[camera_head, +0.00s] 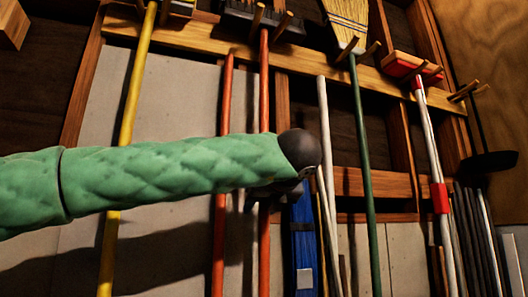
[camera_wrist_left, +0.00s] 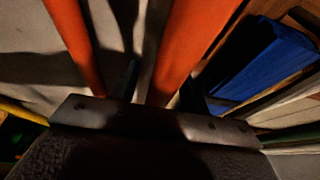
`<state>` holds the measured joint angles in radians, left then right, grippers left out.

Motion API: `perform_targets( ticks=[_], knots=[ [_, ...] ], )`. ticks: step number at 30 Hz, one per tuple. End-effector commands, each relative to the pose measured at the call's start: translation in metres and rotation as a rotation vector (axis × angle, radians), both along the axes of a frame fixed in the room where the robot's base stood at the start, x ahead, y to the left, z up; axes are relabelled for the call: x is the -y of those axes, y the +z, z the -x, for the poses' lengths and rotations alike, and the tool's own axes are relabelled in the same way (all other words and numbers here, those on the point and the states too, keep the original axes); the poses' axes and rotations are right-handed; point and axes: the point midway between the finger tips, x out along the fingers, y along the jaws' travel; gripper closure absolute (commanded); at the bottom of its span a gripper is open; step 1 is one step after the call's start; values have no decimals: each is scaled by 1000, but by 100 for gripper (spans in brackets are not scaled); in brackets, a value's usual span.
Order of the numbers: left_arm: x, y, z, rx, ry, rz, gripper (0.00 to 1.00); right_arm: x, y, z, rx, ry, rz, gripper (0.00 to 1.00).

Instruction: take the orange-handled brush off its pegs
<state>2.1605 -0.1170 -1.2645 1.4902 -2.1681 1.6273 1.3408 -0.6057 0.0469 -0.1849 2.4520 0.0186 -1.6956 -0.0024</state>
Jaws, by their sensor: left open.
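The orange-handled brush hangs on the wall rack, its dark bristled head (camera_head: 262,22) at two wooden pegs (camera_head: 270,22) and its orange handle (camera_head: 264,90) running straight down. My left gripper (camera_head: 275,192) is at the handle at mid-height, its fingers partly hidden behind my wrist. In the left wrist view the thick orange handle (camera_wrist_left: 188,45) passes between the two dark fingertips (camera_wrist_left: 163,88) of the open gripper. I cannot tell whether they touch it. My right gripper is not in view.
A second orange pole (camera_head: 226,100) stands close left; it shows in the wrist view (camera_wrist_left: 72,40). A blue object (camera_head: 302,245) and white poles (camera_head: 328,150) are close right. Further out are a yellow pole (camera_head: 135,90), a green-handled broom (camera_head: 361,130) and a red-and-white mop (camera_head: 432,140).

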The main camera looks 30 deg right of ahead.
Motion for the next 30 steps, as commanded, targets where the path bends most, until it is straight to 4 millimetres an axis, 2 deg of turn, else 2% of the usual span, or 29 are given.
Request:
perform_targets(
  ticks=[8, 11, 15, 16, 30],
  knots=[
    [1, -2, -3, 0, 0, 0, 55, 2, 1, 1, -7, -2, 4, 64],
    [1, -2, -3, 0, 0, 0, 71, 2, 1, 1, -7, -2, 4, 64],
    [1, -2, -3, 0, 0, 0, 98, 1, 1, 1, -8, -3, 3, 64],
    [1, -2, -3, 0, 0, 0, 100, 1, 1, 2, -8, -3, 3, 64],
    [0, 1, 0, 2, 1, 2, 100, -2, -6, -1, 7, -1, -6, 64]
  ],
)
